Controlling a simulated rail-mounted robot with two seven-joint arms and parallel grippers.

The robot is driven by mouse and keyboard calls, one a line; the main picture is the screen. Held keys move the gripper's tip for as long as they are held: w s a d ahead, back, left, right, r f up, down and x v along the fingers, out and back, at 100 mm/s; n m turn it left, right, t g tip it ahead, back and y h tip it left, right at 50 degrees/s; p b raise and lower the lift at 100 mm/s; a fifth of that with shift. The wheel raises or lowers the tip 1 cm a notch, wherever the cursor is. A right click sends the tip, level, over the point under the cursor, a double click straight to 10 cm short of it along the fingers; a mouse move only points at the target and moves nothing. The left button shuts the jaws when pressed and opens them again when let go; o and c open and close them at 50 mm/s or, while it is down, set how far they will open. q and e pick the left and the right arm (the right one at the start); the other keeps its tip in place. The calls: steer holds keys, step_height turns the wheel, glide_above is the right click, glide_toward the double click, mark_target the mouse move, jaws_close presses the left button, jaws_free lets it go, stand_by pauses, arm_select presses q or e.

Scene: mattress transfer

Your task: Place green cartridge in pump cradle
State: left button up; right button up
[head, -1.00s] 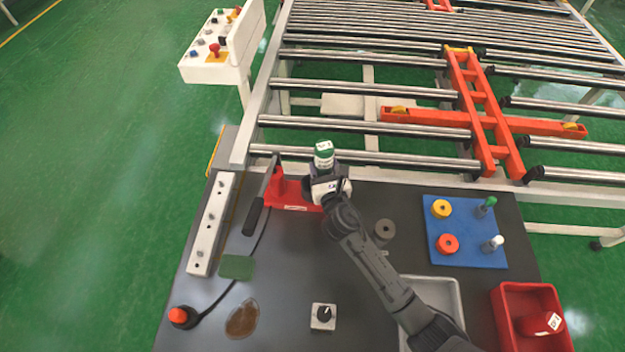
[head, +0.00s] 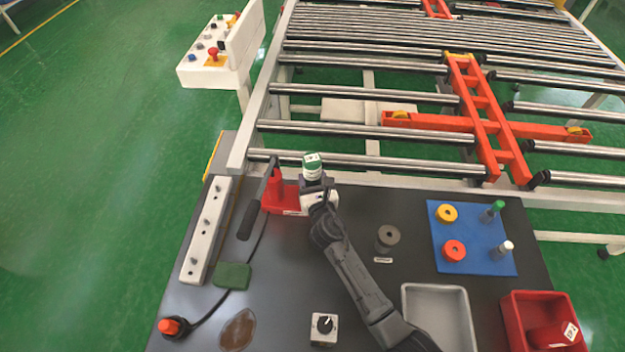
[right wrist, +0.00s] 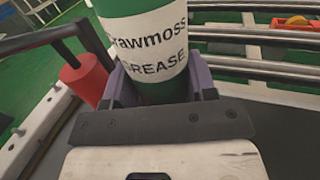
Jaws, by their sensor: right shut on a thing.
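My right gripper (head: 316,184) is shut on the green cartridge (head: 313,168). The cartridge is upright, with a white label. In the right wrist view the cartridge (right wrist: 150,45) stands between the two purple fingers, and its label reads "GREASE" below a partly cut-off name. The red pump (head: 279,197), with a black lever handle (head: 249,215), stands at the back left of the black table. The cartridge is just right of the pump's red post, over or behind the base's right end. The gripper hides that end, so I cannot tell whether they touch. My left gripper is not in view.
A roller conveyor (head: 370,132) lies behind the black table (head: 290,270). A blue board (head: 475,250) with rings and pegs, a grey tray (head: 408,297) and a red bin (head: 510,310) are on the right. A grey ring-shaped part (head: 389,236) and a green block (head: 233,275) are nearer.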

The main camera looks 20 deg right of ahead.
steer(key=shift+f+b, duration=0.4)
steer(key=shift+b, duration=0.05)
steer(key=shift+f, duration=0.15)
steer(key=o, duration=1)
